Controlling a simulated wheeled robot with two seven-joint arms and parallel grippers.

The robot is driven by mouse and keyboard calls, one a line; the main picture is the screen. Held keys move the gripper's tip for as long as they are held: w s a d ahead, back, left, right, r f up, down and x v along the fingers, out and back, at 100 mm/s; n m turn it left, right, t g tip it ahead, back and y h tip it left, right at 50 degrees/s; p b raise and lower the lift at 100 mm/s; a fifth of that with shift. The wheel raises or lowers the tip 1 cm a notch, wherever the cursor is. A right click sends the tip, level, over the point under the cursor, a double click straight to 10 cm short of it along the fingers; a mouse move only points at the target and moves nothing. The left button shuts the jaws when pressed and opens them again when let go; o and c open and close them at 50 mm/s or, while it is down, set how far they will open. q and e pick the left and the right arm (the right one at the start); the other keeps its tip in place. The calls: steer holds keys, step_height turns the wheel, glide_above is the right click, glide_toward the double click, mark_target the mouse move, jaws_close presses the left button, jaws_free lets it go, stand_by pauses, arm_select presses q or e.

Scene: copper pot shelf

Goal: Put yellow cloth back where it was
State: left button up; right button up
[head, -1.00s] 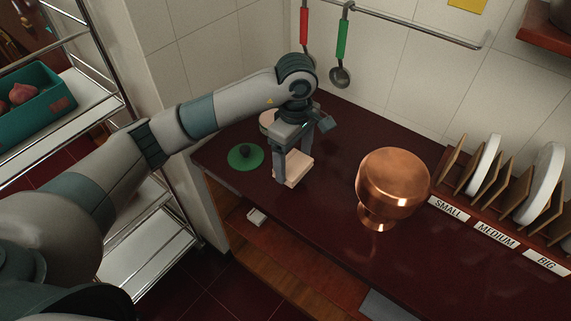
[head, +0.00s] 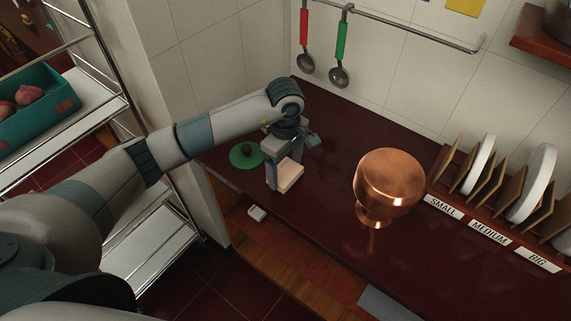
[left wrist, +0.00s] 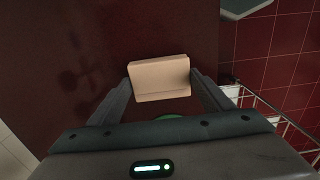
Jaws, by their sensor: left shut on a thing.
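The cloth (head: 290,176) looks like a pale cream folded slab with flat sides, near the back left of the dark red counter. My left gripper (head: 284,174) points down and is shut on it, one finger on either side. In the left wrist view the cloth (left wrist: 160,78) sits between the two fingertips (left wrist: 161,82). It is low over the counter; I cannot tell whether it touches the top. My right gripper is not in view.
A copper pot (head: 389,182) stands to the right. A plate rack (head: 452,168) with size labels is at far right. Ladles (head: 341,60) hang on the wall rail. The counter between gripper and pot is clear.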

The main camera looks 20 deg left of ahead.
mark_target(286, 171)
arm_select(q)
steer(key=shift+f, duration=0.15)
steer(key=shift+f, duration=0.1)
steer(key=o, duration=1.1)
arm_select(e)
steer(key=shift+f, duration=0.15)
arm_select(q)
steer(key=shift+r, duration=0.4)
step_height(286, 171, up, 12)
steer(key=b, duration=0.4)
steer(key=shift+f, duration=0.2)
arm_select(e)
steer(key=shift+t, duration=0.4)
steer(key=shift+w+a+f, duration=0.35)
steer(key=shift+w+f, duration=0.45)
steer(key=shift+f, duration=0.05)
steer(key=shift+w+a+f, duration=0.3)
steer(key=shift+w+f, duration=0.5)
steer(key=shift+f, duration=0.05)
